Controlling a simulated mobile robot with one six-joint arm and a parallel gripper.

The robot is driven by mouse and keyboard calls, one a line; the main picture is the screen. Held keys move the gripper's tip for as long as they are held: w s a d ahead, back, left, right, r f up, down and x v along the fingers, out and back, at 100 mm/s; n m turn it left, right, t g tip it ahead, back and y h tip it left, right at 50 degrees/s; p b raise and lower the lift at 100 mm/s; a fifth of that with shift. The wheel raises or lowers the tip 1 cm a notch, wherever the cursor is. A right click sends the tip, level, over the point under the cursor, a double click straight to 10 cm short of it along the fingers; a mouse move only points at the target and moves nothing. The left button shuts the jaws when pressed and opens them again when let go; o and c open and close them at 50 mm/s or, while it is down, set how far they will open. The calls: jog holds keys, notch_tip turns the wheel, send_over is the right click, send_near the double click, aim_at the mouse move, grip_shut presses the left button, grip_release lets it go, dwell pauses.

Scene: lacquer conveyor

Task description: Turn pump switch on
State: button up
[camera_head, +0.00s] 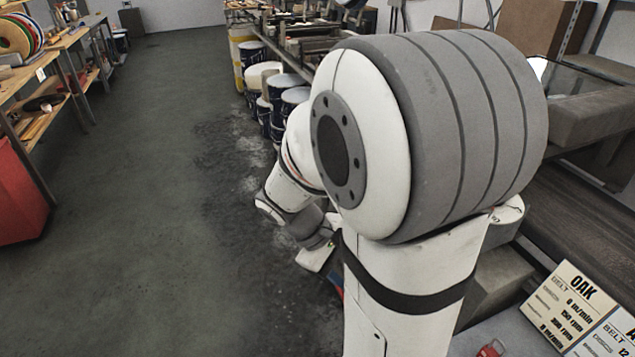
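My white and grey arm fills the middle of the view and hides much behind it. Its far end reaches down to the left, above the dark floor. The part around my gripper (316,258) shows only in part behind the arm; its fingers cannot be made out. I cannot identify a pump switch. A small red part (490,350) sits on a light surface at the bottom edge, cut off, and I cannot tell what it is.
Cream signs, one headed OAK (572,305), stand at the lower right beside the dark conveyor (590,225). Several paint drums (290,97) stand beyond my arm. A red bin (18,195) and a wooden workbench (45,60) are at left. The floor between is clear.

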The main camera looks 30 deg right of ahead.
jog(key=w+d+f+n+t+h, duration=0.2)
jog(key=w+d+f+n+h, duration=0.35)
jog(key=d+f+n, duration=0.3)
jog(key=w+d+f+n+t+h, duration=0.2)
jog(key=w+d+f+n+h, duration=0.3)
jog(key=d+f+n+h, duration=0.3)
jog(key=d+y, duration=0.1)
jog(key=d, duration=0.5)
jog(key=shift+d+f, duration=0.15)
jog(key=shift+d, duration=0.1)
jog(key=shift+w+n+y, duration=0.1)
jog(key=shift+n+y, duration=0.15)
jog(key=c, duration=1)
jog(key=shift+o, duration=0.2)
